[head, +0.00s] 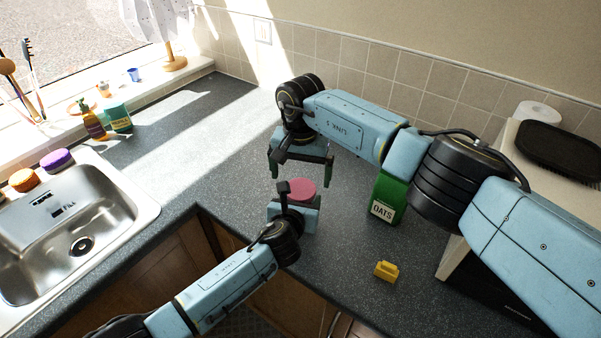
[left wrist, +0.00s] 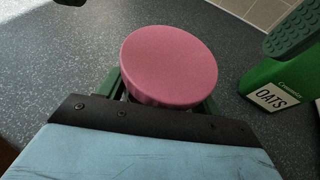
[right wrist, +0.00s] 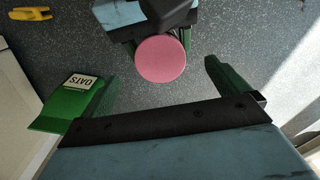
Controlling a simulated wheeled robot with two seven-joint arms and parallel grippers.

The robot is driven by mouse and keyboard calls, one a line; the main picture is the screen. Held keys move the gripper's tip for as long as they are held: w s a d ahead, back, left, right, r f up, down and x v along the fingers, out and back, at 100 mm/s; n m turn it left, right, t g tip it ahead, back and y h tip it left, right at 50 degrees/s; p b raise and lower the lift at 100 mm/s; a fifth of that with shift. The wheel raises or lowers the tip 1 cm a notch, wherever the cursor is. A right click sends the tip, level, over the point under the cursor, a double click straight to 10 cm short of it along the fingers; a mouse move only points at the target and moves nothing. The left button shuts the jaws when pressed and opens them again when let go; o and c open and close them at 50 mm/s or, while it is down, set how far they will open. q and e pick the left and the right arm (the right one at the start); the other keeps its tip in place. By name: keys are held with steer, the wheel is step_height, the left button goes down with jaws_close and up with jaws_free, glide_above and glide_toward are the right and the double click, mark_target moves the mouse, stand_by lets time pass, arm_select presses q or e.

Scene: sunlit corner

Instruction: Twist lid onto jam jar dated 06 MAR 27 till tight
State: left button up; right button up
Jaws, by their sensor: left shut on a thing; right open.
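A round pink lid (head: 301,189) sits on top of a jar whose body is almost wholly hidden beneath it. The lid fills the middle of the left wrist view (left wrist: 170,62) and shows between the fingers in the right wrist view (right wrist: 161,59). My left gripper (head: 294,206) is shut on the jar below the lid, low at the counter. My right gripper (head: 301,170) is open and empty, pointing down above and just behind the lid, apart from it. No date label is visible, and whether the lid is tight cannot be told.
A green oats box (head: 388,200) stands right of the jar, near my right arm.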

step_height(320, 180, up, 12)
stand_by(0.6)
arm_select(q)
steer(key=o, duration=2)
steer(key=shift+c, duration=0.2)
steer(key=p+v, duration=0.2)
steer(key=v, duration=1.1)
steer(key=shift+s, duration=0.2)
arm_select(e)
step_height(320, 180, up, 2)
steer(key=shift+r, duration=0.2)
arm_select(q)
steer(key=shift+a, duration=0.1)
